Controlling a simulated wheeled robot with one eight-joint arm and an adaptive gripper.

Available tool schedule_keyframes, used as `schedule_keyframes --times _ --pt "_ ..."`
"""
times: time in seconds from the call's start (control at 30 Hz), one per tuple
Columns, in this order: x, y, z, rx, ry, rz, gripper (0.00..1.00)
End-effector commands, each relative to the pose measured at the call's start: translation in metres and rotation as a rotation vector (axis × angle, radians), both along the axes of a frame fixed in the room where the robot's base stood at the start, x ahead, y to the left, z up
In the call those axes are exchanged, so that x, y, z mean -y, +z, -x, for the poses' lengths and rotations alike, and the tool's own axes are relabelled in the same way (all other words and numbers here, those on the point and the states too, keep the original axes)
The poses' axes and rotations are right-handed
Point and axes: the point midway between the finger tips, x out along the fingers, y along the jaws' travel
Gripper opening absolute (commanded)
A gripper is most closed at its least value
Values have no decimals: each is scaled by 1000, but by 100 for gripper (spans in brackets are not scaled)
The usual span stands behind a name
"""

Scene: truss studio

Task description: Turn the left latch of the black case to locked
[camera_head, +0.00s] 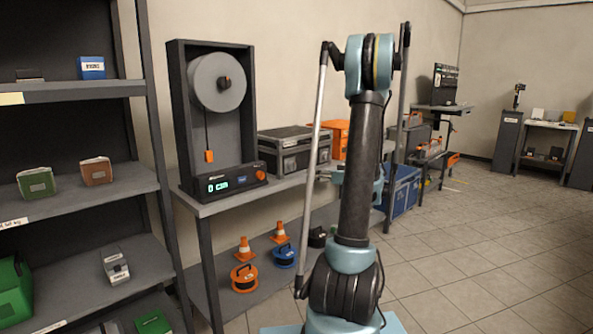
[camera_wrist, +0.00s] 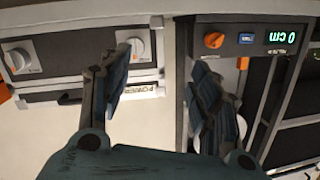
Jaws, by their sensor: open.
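The black case (camera_head: 290,150) stands on the bench right of the display device in the head view. In the wrist view, which is upside down, the case's front (camera_wrist: 70,50) fills the upper left. One round latch (camera_wrist: 137,45) on a pale plate is on the side nearer the device, so it is the left latch seen upright. The other latch (camera_wrist: 18,58) is at the far left. Their lock settings are too small to read. My gripper (camera_wrist: 160,88) is open and empty, with one finger just below the left latch. In the head view my arm mostly hides it.
The display device (camera_head: 220,120), reading "0 cm" (camera_wrist: 281,38) with an orange knob (camera_wrist: 213,40), stands close beside the case. Orange boxes (camera_head: 338,138) are right of it. Floor at right is clear.

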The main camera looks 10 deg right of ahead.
Motion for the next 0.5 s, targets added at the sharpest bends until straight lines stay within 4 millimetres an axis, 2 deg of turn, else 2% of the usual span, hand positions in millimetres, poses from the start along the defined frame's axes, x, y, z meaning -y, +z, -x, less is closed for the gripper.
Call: schedule_keyframes --times 0.1,0.2,0.37,0.5 --pt "23 -4 -12 75 -25 -18 57" --pt "35 -6 -18 120 -40 -25 57" --pt "43 -7 -22 153 -51 -31 57" --pt "37 -6 -29 157 -51 -31 57"
